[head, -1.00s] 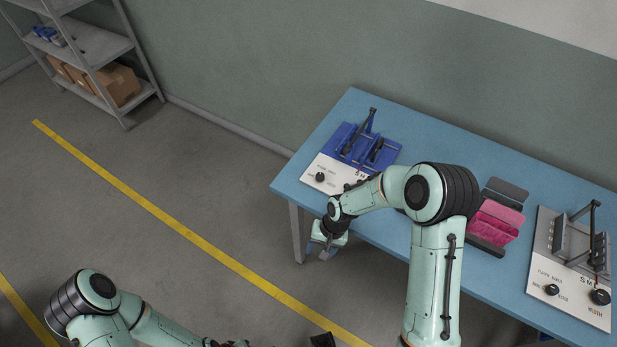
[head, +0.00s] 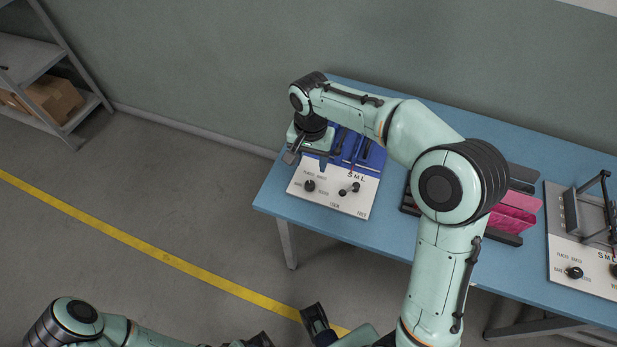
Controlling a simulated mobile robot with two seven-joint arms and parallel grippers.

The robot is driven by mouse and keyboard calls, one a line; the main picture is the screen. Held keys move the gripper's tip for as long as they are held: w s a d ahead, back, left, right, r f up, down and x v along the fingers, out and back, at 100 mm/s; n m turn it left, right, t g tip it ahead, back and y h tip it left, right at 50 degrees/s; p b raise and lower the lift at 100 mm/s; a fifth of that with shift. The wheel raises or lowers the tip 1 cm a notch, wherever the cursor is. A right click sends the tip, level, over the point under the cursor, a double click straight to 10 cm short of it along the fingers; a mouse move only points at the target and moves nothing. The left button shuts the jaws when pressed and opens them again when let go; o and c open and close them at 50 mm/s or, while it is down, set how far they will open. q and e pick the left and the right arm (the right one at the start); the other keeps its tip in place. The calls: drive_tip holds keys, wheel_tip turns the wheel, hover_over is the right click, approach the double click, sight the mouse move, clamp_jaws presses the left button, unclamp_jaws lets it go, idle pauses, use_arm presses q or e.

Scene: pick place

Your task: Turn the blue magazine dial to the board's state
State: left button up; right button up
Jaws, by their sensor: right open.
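The blue magazine (head: 368,157) stands at the left end of the blue table, partly hidden behind my right arm and hand. The small labels are too fine to read. My right gripper (head: 306,161) is open and empty, pointing down above and just behind the left dial, apart from it.
A pink bin in a dark holder (head: 514,212) stands mid-table, partly behind my right arm. A grey fixture with its own pale panel (head: 568,254) and black dial (head: 574,272) is at the right. A shelf (head: 30,58) with boxes stands far left.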

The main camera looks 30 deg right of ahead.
sight(310, 183)
wheel_tip(310, 183, down, 10)
drive_tip(key=shift+r+b, duration=0.1)
drive_tip(key=shift+b, duration=0.45)
drive_tip(key=c, duration=1.1)
